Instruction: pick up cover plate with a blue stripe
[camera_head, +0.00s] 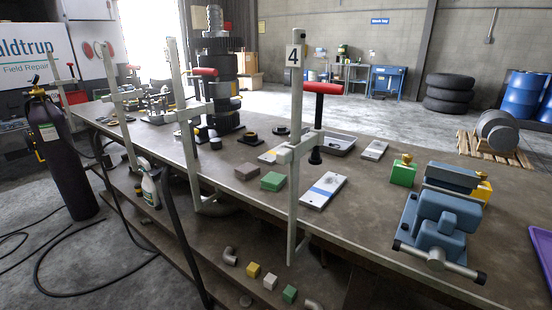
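The cover plate with a blue stripe (323,190) lies flat on the brown workbench, right of the tall clamp marked 4. It is light grey with a blue band across its middle. Nothing is seen touching its top. Neither of my grippers shows in this view.
The clamp marked 4 (297,120) stands at the bench's front edge, close left of the plate. A grey tray (340,146) and another plate (374,150) lie behind. A blue vise (438,215) stands right. Bare bench surrounds the plate's right side.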

